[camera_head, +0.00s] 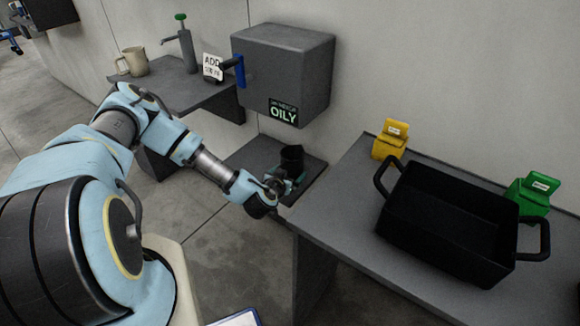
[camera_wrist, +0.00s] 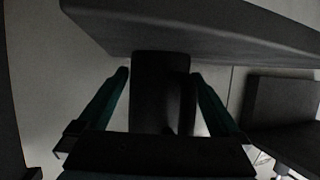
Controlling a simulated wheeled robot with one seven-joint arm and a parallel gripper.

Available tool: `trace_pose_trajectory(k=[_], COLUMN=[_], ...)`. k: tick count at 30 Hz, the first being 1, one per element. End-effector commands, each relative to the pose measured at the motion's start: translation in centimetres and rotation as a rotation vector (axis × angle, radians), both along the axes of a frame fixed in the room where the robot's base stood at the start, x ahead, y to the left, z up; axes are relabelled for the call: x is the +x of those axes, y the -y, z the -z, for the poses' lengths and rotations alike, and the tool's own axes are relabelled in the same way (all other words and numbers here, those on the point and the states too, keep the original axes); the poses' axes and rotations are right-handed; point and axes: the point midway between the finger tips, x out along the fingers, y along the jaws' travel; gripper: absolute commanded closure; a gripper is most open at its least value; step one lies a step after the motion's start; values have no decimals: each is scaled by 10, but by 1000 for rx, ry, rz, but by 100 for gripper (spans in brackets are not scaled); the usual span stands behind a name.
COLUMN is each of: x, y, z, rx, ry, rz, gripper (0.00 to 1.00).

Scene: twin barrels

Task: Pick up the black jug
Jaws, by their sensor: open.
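The black jug (camera_head: 292,158) stands on a low dark shelf (camera_head: 245,155) under the grey box marked OILY. My gripper (camera_head: 284,184) is at the jug, reaching in from the front; its teal fingers partly hide the jug's lower part. In the wrist view the dark jug (camera_wrist: 160,90) fills the space between the two open fingers (camera_wrist: 158,85), one on each side. Whether either finger touches the jug is too dark to tell.
The grey box (camera_head: 283,75) with a blue lever (camera_head: 239,72) hangs above the jug. A table (camera_head: 345,215) at the right holds a black tray (camera_head: 400,212), a yellow container (camera_head: 390,139) and a green container (camera_head: 533,192). A beige mug (camera_head: 134,62) stands at the back left.

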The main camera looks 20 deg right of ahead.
Motion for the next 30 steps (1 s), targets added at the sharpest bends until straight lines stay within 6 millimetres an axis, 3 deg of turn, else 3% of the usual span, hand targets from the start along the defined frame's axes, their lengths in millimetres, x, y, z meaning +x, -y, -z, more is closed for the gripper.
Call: trace_pose_trajectory(k=[8, 27, 30], x=[3, 3, 3], y=[3, 3, 3], z=[2, 2, 1], rx=[0, 0, -1], ry=[0, 0, 1], rz=[0, 0, 0], gripper=[0, 71, 71])
